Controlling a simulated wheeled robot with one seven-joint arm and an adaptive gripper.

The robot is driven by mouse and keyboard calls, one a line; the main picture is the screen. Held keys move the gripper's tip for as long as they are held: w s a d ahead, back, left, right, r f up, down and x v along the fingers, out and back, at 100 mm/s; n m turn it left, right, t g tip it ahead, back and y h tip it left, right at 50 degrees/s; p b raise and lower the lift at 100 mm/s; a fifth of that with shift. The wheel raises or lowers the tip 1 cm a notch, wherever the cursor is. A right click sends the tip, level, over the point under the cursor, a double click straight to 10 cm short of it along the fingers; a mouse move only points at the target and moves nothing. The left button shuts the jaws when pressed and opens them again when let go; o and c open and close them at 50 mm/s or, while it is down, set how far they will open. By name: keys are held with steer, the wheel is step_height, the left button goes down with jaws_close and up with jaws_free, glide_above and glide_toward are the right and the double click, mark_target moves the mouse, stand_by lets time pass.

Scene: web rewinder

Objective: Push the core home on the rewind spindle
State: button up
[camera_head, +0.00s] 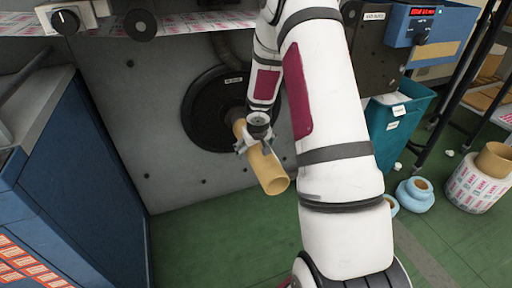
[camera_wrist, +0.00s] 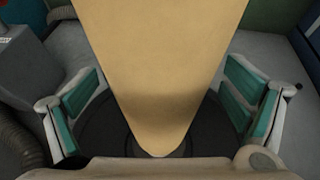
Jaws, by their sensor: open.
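The tan cardboard core (camera_head: 269,175) sits on the rewind spindle and sticks out from the round black disc (camera_head: 205,112) on the grey machine panel. Its open near end points toward the lower right. In the wrist view the core (camera_wrist: 165,70) runs through the middle of the picture, between the fingers. My gripper (camera_head: 254,144) is at the core, nearer its disc end. Its two teal-padded fingers (camera_wrist: 167,108) stand apart on either side, with a gap to the core on both sides. The spindle itself is hidden by the core.
A blue cabinet (camera_head: 60,170) stands at the left. At the right are a teal bin (camera_head: 392,125), light-blue rolls (camera_head: 414,194), a printed roll (camera_head: 474,190) and a dark rack. Green floor (camera_head: 215,235) in front of the panel is clear.

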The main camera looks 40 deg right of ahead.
steer(key=shift+w+d+f, duration=0.1)
steer(key=shift+f, duration=0.25)
